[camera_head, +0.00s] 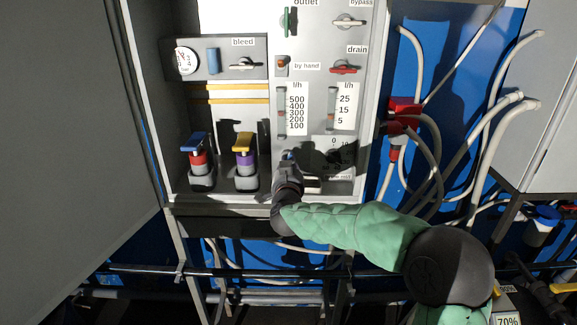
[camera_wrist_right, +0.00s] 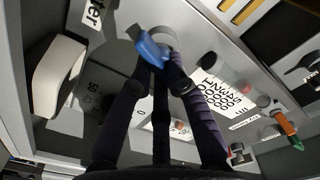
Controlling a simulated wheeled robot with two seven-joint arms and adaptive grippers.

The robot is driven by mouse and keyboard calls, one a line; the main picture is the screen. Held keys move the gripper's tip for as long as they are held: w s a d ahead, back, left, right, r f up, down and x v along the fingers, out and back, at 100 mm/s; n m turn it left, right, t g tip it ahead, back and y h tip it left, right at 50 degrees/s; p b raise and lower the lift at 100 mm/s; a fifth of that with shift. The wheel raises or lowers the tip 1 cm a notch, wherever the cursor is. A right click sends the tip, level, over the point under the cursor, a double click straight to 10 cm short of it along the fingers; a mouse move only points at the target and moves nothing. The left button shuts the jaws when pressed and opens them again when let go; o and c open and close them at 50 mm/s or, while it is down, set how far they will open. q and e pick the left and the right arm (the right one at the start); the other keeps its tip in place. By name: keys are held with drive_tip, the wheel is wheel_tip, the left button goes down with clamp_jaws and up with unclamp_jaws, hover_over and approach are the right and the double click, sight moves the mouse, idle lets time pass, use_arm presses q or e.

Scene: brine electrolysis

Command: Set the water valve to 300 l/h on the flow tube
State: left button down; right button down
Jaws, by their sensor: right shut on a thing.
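The water valve's blue handle (camera_wrist_right: 152,48) is between the fingertips of my right gripper (camera_wrist_right: 158,62) in the right wrist view. In the head view my right gripper (camera_head: 289,162) is at the panel just below the left flow tube (camera_head: 281,105) and largely covers the valve. The gripper is shut on the handle. That tube has a scale (camera_head: 297,112) from 100 to 500 l/h. A small reddish float mark shows near the middle, around 300, too small to read exactly. The scale also shows in the wrist view (camera_wrist_right: 222,88). My left gripper is not in view.
A second flow tube (camera_head: 331,108) with a 5 to 25 scale stands to the right. A dial plate (camera_head: 337,145) is below it, partly shadowed. A white handle (camera_wrist_right: 58,76) is near the gripper in the wrist view. Blue (camera_head: 196,142) and yellow (camera_head: 243,142) levers stand at left.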

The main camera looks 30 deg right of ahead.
drive_tip(key=shift+f, duration=0.15)
drive_tip(key=c, duration=1.2)
unclamp_jaws()
drive_tip(key=v, duration=1.2)
